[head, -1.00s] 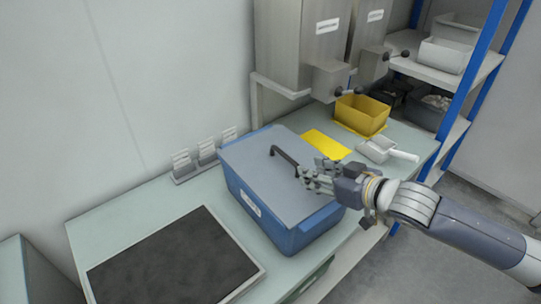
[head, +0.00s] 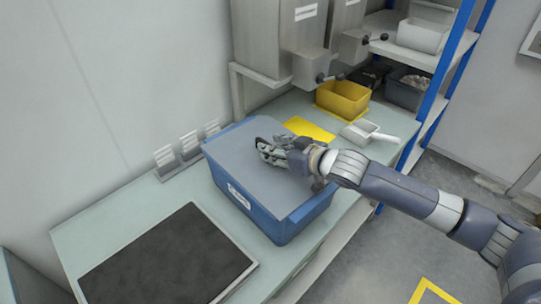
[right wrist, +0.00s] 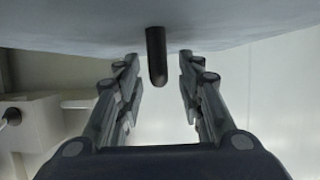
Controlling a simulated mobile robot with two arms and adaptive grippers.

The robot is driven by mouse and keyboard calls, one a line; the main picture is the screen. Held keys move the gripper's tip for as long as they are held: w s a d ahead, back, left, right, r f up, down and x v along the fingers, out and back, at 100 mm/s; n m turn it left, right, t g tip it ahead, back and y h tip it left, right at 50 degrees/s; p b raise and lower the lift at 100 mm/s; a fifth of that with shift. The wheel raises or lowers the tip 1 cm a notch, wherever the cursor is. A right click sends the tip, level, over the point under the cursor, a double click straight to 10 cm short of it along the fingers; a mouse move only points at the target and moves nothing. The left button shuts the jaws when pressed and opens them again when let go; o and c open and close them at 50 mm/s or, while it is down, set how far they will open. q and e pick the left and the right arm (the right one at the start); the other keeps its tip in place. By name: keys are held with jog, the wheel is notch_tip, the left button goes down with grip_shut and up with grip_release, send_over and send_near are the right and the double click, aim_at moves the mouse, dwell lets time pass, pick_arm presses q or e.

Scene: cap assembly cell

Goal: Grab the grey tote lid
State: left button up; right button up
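The grey tote lid (head: 233,146) lies flat on top of the blue tote (head: 292,228) on the bench. My right gripper (head: 263,150) is over the middle of the lid, at its black handle, which the fingers mostly hide in the head view. In the right wrist view the handle (right wrist: 156,55) stands between the two fingers of my right gripper (right wrist: 158,68). The fingers are open, with a gap on each side of the handle. The lid fills the top of that view (right wrist: 80,25). My left gripper is not in view.
A dark mat (head: 165,265) lies left of the tote. A yellow bin (head: 343,99), a yellow sheet (head: 309,129) and a white scoop (head: 363,131) are behind it. Grey dispensers (head: 270,45) hang above the bench. A blue-post shelf (head: 450,60) stands at right.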

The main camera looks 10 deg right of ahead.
jog(key=shift+x, duration=1.1)
jog(key=shift+s+r, duration=0.1)
grip_shut()
jog(key=shift+r, duration=0.1)
